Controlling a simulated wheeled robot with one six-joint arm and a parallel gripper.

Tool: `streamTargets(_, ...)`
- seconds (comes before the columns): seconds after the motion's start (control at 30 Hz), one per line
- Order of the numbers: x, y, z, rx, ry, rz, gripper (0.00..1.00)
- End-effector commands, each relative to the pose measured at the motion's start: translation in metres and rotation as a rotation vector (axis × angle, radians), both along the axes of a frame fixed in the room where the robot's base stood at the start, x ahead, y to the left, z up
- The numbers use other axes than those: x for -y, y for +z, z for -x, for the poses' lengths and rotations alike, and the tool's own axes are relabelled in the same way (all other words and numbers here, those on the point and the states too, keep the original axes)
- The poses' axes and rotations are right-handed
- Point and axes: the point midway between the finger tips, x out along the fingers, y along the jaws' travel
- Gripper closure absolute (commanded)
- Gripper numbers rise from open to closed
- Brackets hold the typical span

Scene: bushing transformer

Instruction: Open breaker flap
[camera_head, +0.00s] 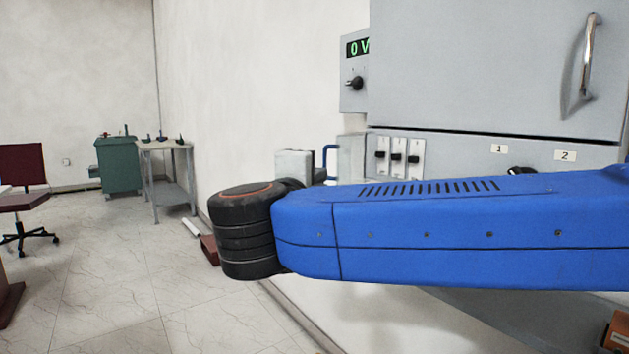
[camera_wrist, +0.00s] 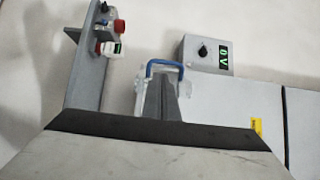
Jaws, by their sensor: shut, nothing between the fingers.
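The breaker flap appears to be the pale, partly see-through cover (camera_wrist: 141,92) with a blue bar handle (camera_wrist: 165,64) in the wrist view. The handle also shows in the head view (camera_head: 325,158), just left of the cabinet. My gripper (camera_wrist: 163,82) shows as dark grey fingers, shut and empty, overlapping the cover just below the handle. Whether they touch it I cannot tell. The fingers hide part of the cover, and whether the flap stands open is unclear. In the head view my blue arm crosses in front and the fingertips cannot be made out.
A grey cabinet (camera_head: 490,60) with a metal handle fills the right. A box with a black knob and green "0 V" display (camera_wrist: 207,54) is right of the blue handle. A bracket with a red button (camera_wrist: 119,25) is left. Open floor (camera_head: 120,270) lies left of my arm.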

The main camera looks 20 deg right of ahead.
Motion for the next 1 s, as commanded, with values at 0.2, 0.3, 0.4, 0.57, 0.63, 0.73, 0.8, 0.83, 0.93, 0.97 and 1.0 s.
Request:
streamTargets(0.2, 0.013, 0.0, -0.017, 0.0, -0.003, 0.0, 1.0)
streamTargets(0.3, 0.018, 0.0, -0.024, 0.0, -0.003, 0.0, 1.0)
streamTargets(0.4, 0.022, 0.0, -0.031, 0.0, -0.002, 0.0, 1.0)
streamTargets(0.57, 0.027, 0.001, -0.039, 0.0, -0.001, 0.0, 1.0)
streamTargets(0.63, 0.029, 0.001, -0.041, 0.0, -0.002, 0.0, 1.0)
streamTargets(0.73, 0.03, 0.001, -0.043, 0.0, -0.001, 0.0, 1.0)
streamTargets(0.8, 0.03, 0.001, -0.044, 0.0, 0.0, 0.0, 1.0)
streamTargets(0.83, 0.03, 0.001, -0.044, 0.0, 0.0, 0.0, 1.0)
streamTargets(0.93, 0.03, 0.001, -0.044, 0.0, 0.0, 0.0, 1.0)
streamTargets(0.97, 0.03, 0.001, -0.044, 0.0, 0.0, 0.0, 1.0)
streamTargets(1.0, 0.03, 0.001, -0.044, 0.0, 0.0, 0.0, 1.0)
